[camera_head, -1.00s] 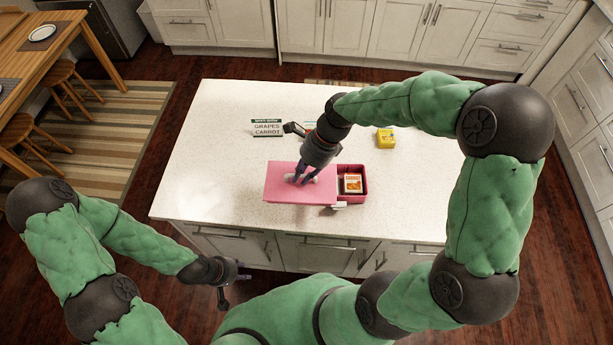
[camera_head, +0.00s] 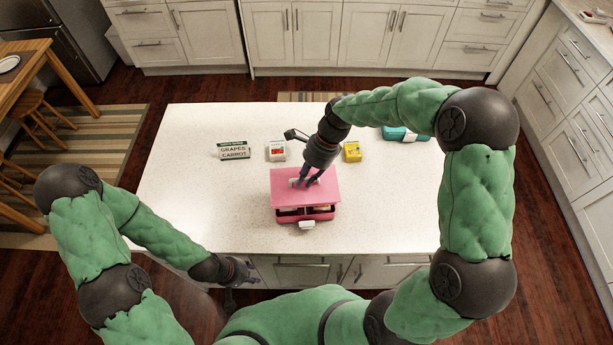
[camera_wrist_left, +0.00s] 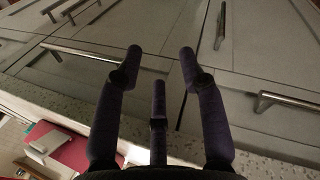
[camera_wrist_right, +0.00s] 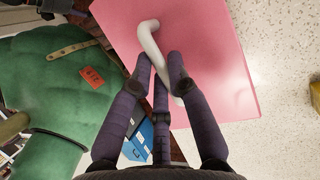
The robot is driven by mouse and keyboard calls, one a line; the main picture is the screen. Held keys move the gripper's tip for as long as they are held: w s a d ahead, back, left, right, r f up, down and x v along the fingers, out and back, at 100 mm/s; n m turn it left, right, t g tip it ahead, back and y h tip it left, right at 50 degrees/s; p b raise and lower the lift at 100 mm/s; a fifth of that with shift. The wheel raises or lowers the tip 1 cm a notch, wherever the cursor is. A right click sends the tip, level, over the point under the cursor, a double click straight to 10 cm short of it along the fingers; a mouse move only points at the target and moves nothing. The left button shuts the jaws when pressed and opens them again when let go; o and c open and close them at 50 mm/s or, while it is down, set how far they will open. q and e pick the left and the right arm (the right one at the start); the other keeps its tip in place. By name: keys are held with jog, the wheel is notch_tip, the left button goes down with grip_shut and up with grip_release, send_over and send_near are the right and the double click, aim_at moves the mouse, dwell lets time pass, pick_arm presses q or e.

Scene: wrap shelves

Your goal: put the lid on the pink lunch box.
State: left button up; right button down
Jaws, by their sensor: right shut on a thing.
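The pink lid (camera_head: 322,184) is a flat panel with a white handle (camera_wrist_right: 150,42). My right gripper (camera_head: 306,182) is shut on the handle and holds the lid over the pink lunch box (camera_head: 286,218). The lid hides most of the box. Only the box's front strip, with dark inner openings and a white latch (camera_head: 307,225), shows past the lid's near edge. The lid looks raised above the rim; the exact gap is unclear. My left gripper (camera_head: 240,273) is open and empty, off the counter's front edge; its spread fingers (camera_wrist_left: 160,60) show in the left wrist view.
The white counter (camera_head: 190,200) carries a sign reading grapes and carrot (camera_head: 234,150), a white and red box (camera_head: 277,151), a yellow box (camera_head: 352,151) and a teal item (camera_head: 396,133) farther back. The counter is clear left and right of the lunch box.

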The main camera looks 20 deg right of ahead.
aim_at(306, 191)
jog(key=shift+r+p, duration=0.1)
jog(key=shift+p, duration=0.25)
jog(key=shift+f+b, duration=0.5)
jog(key=shift+f, duration=0.25)
notch_tip(306, 191, down, 4)
jog(key=shift+f+b, duration=0.25)
jog(key=shift+b, duration=0.75)
jog(key=shift+p, duration=0.85)
dwell(0.4)
jog(key=shift+f+b, duration=0.6)
jog(key=shift+f, duration=0.55)
jog(key=c, duration=1.1)
grip_release()
